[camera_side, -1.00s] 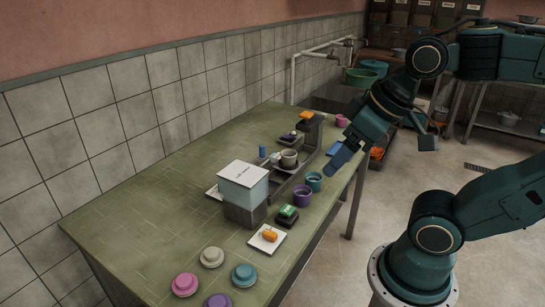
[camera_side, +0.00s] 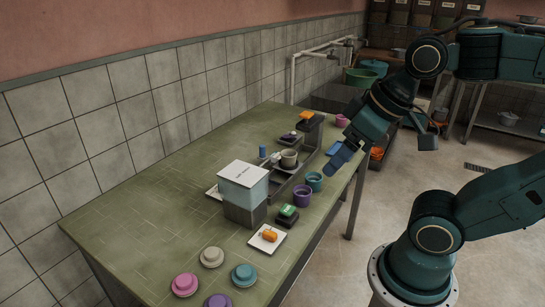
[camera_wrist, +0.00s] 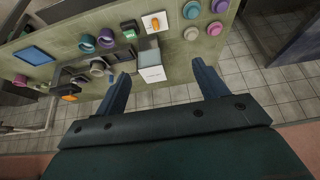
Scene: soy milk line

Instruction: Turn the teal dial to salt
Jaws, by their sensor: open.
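The teal dial (camera_side: 244,274) is a round stepped knob near the front corner of the green table (camera_side: 130,190). It also shows at the top of the wrist view (camera_wrist: 191,10). No setting or label on it can be read. My gripper (camera_side: 338,162) is open and empty, above the table's right edge and well away from the dial. In the wrist view the two fingers (camera_wrist: 160,75) are spread apart with nothing between them.
Pink (camera_side: 185,285), beige (camera_side: 211,257) and purple (camera_side: 217,301) dials surround the teal one. A white-topped box (camera_side: 243,175), an orange knob on a white plate (camera_side: 269,237), a green button (camera_side: 288,212) and cups (camera_side: 302,196) lie between gripper and dials.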

